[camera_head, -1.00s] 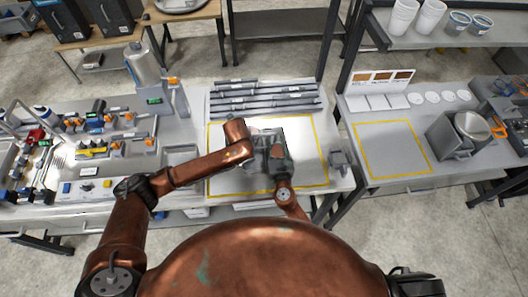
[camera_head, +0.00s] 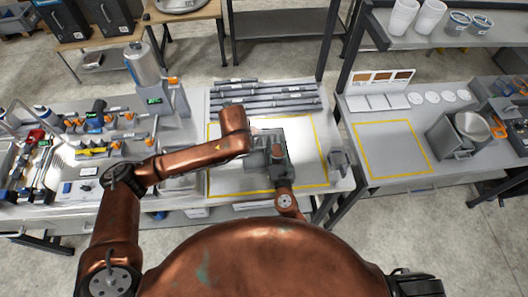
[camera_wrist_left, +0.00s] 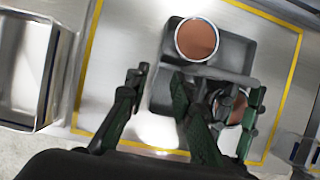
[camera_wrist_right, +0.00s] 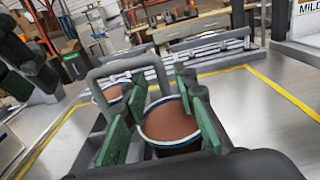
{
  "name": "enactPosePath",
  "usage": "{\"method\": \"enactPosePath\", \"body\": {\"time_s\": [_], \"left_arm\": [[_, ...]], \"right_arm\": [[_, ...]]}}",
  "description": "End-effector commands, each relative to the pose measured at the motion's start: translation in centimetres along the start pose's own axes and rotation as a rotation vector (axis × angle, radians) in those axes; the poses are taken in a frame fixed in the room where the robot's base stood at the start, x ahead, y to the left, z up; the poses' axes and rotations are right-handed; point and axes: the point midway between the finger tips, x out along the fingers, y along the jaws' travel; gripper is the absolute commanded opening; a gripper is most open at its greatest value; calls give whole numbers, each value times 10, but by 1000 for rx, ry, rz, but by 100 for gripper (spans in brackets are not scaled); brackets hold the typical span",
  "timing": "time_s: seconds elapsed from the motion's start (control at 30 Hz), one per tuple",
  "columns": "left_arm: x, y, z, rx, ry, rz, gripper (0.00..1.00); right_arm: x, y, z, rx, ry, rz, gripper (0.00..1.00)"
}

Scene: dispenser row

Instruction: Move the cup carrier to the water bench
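The grey cup carrier (camera_wrist_left: 236,50) stands inside a yellow outline on the middle bench (camera_head: 226,178), with an arched handle (camera_wrist_right: 128,64). It holds a cup of brown contents (camera_wrist_left: 197,39) and a second cup (camera_wrist_right: 170,125), partly covered by fingers in the left wrist view. My right gripper (camera_head: 277,153) is over the carrier. My left gripper (camera_wrist_left: 160,80) is beside the carrier, fingers apart and empty. In the head view, my arms hide much of the carrier. No label identifies the water bench.
The right bench (camera_head: 352,135) has an empty yellow outline (camera_head: 392,150), with white discs and a grey container (camera_head: 452,138) around it. Grey bars (camera_head: 265,97) lie behind the carrier. A bench post stands between the two outlined areas.

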Motion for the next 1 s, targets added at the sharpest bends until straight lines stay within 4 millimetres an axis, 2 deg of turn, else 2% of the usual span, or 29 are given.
{"method": "enactPosePath", "body": {"time_s": [0.2,0.4,0.6,1.0], "left_arm": [[0,0,0,0,0,0,22],[0,0,0,0,0,0,22],[0,0,0,0,0,0,22],[0,0,0,0,0,0,22]], "right_arm": [[-49,-1,-1,-1,2,0,26],[-82,0,-1,-1,2,0,26],[-95,0,0,-1,0,0,26],[-96,0,0,0,0,0,26]]}}
